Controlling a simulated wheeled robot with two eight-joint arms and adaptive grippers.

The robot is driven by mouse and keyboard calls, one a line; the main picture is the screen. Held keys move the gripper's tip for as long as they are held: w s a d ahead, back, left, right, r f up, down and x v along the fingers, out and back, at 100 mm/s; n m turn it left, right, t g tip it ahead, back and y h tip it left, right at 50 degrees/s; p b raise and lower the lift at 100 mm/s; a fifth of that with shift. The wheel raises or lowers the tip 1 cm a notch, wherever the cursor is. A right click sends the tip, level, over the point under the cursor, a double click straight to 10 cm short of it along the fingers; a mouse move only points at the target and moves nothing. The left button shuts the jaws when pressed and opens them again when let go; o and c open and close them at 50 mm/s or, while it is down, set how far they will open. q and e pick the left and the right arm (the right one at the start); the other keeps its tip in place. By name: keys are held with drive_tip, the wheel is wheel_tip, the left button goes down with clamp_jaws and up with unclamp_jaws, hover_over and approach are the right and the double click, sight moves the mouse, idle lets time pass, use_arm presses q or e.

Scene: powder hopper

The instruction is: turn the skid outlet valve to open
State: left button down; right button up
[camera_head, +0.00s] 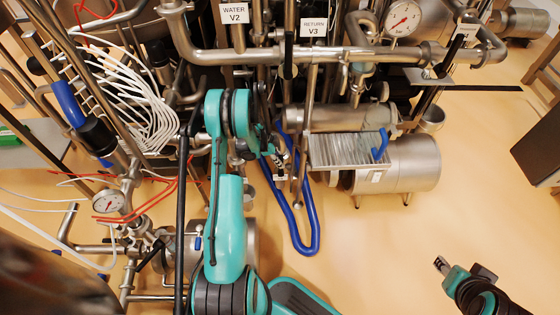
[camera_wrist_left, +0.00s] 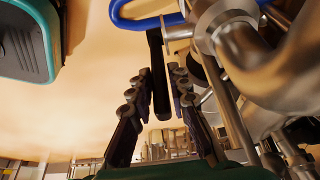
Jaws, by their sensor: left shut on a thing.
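In the left wrist view a black lever handle (camera_wrist_left: 157,75) hangs from a steel valve body and pipe (camera_wrist_left: 228,25). The two fingers of my left gripper (camera_wrist_left: 155,95) stand on either side of the handle, shut on it. In the head view my left gripper (camera_head: 275,150) is among the pipes in the middle, mostly hidden by my teal arm, and the handle is hard to make out there. My right gripper (camera_head: 442,265) is at the lower right, away from the pipework; its jaw gap is too small to judge.
A blue hose (camera_head: 312,215) loops down beside the left gripper. A steel motor or tank (camera_head: 400,165) lies to its right. Signs V2 (camera_head: 233,13) and V3 (camera_head: 313,28) hang above. A gauge (camera_head: 108,202) is at left. Open floor (camera_head: 470,200) lies at right.

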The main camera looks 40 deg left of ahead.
use_arm(q)
drive_tip(key=shift+s+a, duration=0.2)
drive_tip(key=shift+s, duration=0.05)
drive_tip(key=c, duration=1.4)
unclamp_jaws()
drive_tip(key=shift+a, duration=0.1)
drive_tip(key=v, duration=1.2)
drive_tip(key=shift+w, duration=0.1)
